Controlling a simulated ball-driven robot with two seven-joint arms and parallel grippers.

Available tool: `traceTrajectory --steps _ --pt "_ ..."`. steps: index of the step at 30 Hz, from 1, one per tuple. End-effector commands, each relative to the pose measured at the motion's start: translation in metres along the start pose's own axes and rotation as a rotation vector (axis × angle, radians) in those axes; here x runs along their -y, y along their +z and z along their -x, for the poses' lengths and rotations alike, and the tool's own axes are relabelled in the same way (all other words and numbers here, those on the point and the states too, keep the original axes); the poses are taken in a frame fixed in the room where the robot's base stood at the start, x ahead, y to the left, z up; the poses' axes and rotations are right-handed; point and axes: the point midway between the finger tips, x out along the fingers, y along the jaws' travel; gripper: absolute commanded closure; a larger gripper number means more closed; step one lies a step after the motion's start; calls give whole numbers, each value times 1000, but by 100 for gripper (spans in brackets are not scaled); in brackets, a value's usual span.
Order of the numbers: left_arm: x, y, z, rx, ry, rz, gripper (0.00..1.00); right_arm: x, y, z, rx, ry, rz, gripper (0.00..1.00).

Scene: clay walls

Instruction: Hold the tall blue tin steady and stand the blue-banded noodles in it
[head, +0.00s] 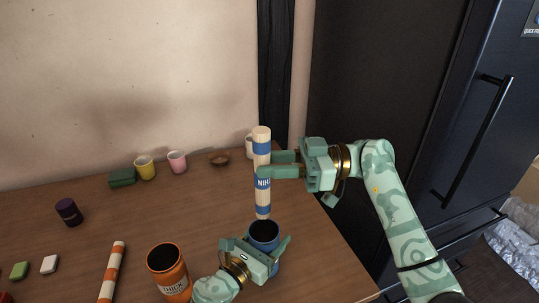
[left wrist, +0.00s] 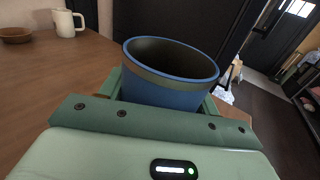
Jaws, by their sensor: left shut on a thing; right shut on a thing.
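The tall blue tin (head: 264,232) stands upright near the table's right side, its dark open mouth facing up. My left gripper (head: 266,255) is shut on it; the left wrist view also shows the blue tin (left wrist: 170,92) between the fingers, with no noodles visible inside. The blue-banded noodles (head: 262,145) are a pale upright stick with blue bands. My right gripper (head: 264,171) is shut around their middle, from the right. Their lower end is just above the tin's mouth in the head view; the exact gap is hard to tell.
An orange tin (head: 169,272) and orange-banded noodles (head: 112,270) are left of my left gripper. A purple tin (head: 69,211), green box (head: 122,179), yellow cup (head: 145,168), pink cup (head: 177,162) and brown bowl (head: 219,159) stand farther back. The table's right edge is close to the blue tin.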

Motion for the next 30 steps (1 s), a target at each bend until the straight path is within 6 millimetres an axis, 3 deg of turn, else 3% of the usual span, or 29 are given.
traceTrajectory --steps 30 --pt "0 0 0 -1 1 0 61 0 98 -1 1 -1 -1 100"
